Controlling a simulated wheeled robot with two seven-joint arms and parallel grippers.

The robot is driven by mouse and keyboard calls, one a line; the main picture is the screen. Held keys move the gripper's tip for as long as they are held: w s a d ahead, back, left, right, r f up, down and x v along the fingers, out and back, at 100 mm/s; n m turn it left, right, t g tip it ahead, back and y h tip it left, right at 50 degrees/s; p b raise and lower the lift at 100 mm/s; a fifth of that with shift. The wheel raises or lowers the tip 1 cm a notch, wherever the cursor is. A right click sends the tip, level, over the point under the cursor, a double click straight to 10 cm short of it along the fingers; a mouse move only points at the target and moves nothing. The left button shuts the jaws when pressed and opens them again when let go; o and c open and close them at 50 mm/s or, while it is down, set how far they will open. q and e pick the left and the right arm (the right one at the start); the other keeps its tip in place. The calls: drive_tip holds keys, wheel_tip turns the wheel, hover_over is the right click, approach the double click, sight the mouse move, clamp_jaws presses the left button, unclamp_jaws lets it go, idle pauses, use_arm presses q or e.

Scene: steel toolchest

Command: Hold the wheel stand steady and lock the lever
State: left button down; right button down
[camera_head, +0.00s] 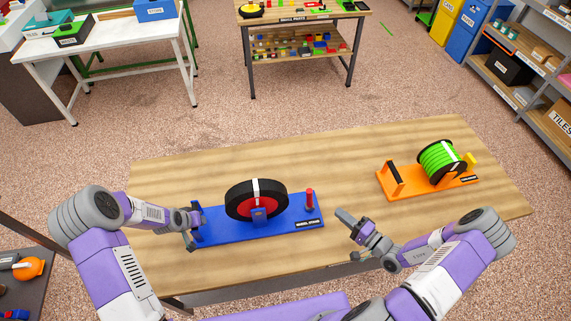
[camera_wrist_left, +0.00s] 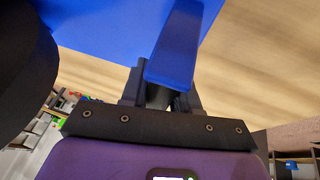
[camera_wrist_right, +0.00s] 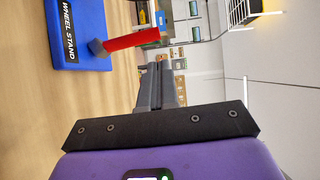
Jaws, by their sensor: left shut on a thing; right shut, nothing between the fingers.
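The blue wheel stand (camera_head: 285,229) lies on the wooden table, with a black wheel (camera_head: 240,201) with a white stripe mounted upright on it. A red lever (camera_head: 310,200) stands near the stand's right end. It also shows in the right wrist view (camera_wrist_right: 132,40), by the WHEEL STAND label. My left gripper (camera_head: 193,225) is shut on the blue handle at the stand's left end; the handle (camera_wrist_left: 175,50) fills the space between the fingers in the left wrist view. My right gripper (camera_head: 345,219) is shut and empty, to the right of the lever and apart from it.
An orange stand (camera_head: 430,186) with a green spool (camera_head: 438,161) sits at the table's right. Bare wooden tabletop (camera_head: 345,160) lies behind and between the two stands. Shelving (camera_head: 530,75) and other tables are farther off.

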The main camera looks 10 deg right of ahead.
use_arm(q)
drive_tip(key=shift+s+d+f, duration=0.15)
drive_tip(key=shift+s+f, duration=0.1)
drive_tip(key=shift+s, duration=0.05)
drive_tip(key=c, duration=0.8)
unclamp_jaws()
drive_tip(key=shift+w+r, duration=0.1)
drive_tip(key=shift+w, duration=0.15)
drive_tip(key=shift+o, duration=0.2)
drive_tip(key=shift+s, duration=0.1)
drive_tip(key=shift+a+r, duration=0.25)
drive_tip(key=shift+r, duration=0.25)
drive_tip(key=v, duration=1.1)
drive_tip(key=shift+s, duration=0.15)
